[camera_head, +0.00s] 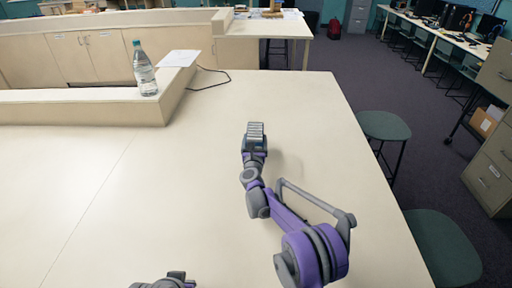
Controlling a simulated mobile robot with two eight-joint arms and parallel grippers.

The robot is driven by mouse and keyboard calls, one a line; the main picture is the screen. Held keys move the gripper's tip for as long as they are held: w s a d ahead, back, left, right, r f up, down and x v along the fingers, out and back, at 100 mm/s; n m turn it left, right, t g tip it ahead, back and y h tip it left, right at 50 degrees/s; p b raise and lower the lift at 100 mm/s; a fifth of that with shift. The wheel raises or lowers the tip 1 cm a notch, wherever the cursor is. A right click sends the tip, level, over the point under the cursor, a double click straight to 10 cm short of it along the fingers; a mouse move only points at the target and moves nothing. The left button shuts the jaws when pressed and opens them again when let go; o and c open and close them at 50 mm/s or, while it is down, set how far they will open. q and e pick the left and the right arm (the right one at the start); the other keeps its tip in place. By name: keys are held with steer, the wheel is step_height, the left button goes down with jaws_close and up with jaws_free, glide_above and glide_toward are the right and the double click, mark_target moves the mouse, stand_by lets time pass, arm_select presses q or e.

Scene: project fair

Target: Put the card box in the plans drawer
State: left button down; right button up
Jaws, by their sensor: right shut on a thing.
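My right gripper (255,138) is above the pale table, pointing away from me, and is shut on a small grey-and-white striped thing (255,128), which looks like the card box. The jaws hide its near part. Part of my left arm's end (168,281) shows at the bottom edge; its fingers are not clear. A grey drawer cabinet (488,180) stands on the floor at the far right, cut by the picture edge. I cannot tell whether one of its drawers is the plans drawer.
The pale table (200,200) is mostly bare. A water bottle (145,70) and a white sheet (179,58) with a dark cable are on the raised ledge at the back left. Green stools (384,125) stand along the table's right edge. Dark carpet (400,85) lies beyond.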

steer(key=shift+f, duration=2.05)
steer(key=shift+f, duration=0.1)
steer(key=o, duration=1.5)
